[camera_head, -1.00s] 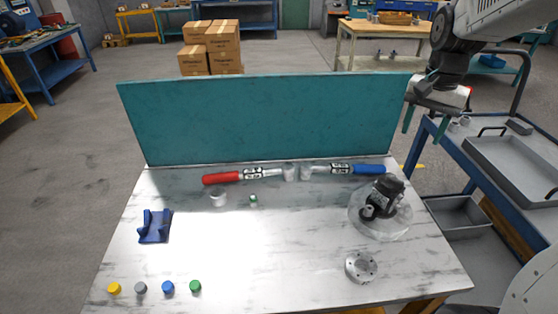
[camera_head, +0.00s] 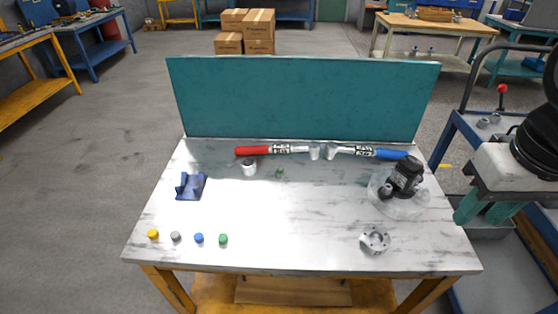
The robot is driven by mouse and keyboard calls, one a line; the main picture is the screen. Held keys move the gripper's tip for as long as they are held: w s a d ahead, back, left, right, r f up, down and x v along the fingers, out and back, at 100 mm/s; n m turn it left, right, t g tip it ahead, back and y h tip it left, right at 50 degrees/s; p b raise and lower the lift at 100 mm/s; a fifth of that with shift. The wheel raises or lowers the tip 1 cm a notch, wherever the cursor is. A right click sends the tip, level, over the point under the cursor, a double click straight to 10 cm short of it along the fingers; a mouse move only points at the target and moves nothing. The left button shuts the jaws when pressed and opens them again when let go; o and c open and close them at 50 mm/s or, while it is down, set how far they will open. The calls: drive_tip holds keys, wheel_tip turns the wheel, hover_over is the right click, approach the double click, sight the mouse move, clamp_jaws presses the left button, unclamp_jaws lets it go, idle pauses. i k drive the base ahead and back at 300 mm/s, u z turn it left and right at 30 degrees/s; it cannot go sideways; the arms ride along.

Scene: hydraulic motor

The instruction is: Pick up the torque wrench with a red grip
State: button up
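The torque wrench with a red grip (camera_head: 252,150) lies flat near the back of the marble-topped table (camera_head: 300,220), its red end to the left. A second torque wrench with a blue grip (camera_head: 390,154) lies to its right, the two metal heads close together. My gripper (camera_head: 484,218) is at the right edge of the view, right of the table and well away from both wrenches. Its two green fingers are apart with nothing between them.
A teal panel (camera_head: 300,98) stands along the table's back edge. A black motor (camera_head: 405,178) on a clear base and a round metal flange (camera_head: 375,239) sit on the right. A blue holder (camera_head: 190,186), a white cup (camera_head: 249,168) and several small caps (camera_head: 199,238) are on the left. The table's middle is clear.

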sight(313, 148)
drive_tip(key=k, duration=0.75)
drive_tip(key=u, duration=2)
drive_tip(key=i, duration=1.3)
drive_tip(key=z, duration=2.05)
drive_tip(key=i, duration=0.5)
drive_tip(key=u, duration=0.05)
